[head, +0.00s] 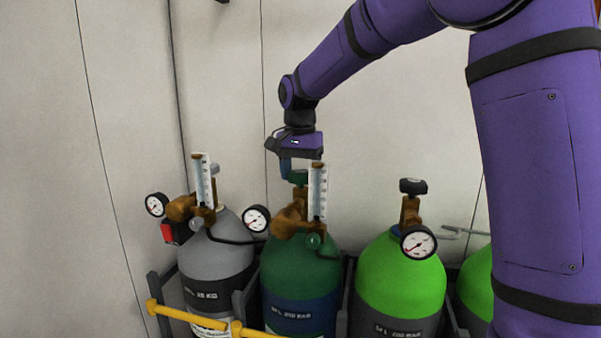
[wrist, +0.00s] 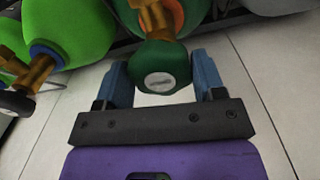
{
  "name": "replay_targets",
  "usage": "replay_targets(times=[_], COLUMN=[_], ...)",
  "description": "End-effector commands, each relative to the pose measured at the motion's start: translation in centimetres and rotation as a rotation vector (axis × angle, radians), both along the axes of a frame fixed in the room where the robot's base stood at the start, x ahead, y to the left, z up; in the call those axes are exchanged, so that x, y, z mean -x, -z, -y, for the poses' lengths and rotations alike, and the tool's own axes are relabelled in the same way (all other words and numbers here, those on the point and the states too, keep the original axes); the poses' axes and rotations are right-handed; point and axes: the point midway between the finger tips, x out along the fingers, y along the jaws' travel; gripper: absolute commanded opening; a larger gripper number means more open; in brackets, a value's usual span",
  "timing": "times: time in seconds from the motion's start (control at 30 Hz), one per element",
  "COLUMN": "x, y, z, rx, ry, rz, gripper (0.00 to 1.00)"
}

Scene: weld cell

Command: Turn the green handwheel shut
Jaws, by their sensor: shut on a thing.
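The green handwheel (head: 298,177) sits on top of the brass valve (head: 290,215) of the dark green cylinder (head: 280,258). My gripper (head: 287,168) reaches down onto it from above. In the wrist view the handwheel (wrist: 162,68) shows its pale round centre, with one blue finger of my gripper (wrist: 163,78) on each side of it. The gripper is shut on the handwheel. In the head view the wheel is partly hidden by the finger and the flow tube (head: 318,190). How far the valve is turned cannot be told.
A grey cylinder (head: 215,263) with a gauge (head: 157,204) and flow tube stands to the left. A bright green cylinder (head: 398,285) with a black handwheel (head: 413,186) stands to the right. A yellow rail (head: 190,317) runs in front; a pale wall is behind.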

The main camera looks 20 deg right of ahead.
Motion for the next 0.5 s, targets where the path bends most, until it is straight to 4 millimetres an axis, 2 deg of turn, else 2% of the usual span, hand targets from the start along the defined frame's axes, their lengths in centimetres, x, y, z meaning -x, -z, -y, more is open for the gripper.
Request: replay_targets(times=[0.5], x=[-0.02], y=[-0.01], z=[-0.04], rx=[-0.001], ry=[0.054], rz=[0.0], gripper=[0.39])
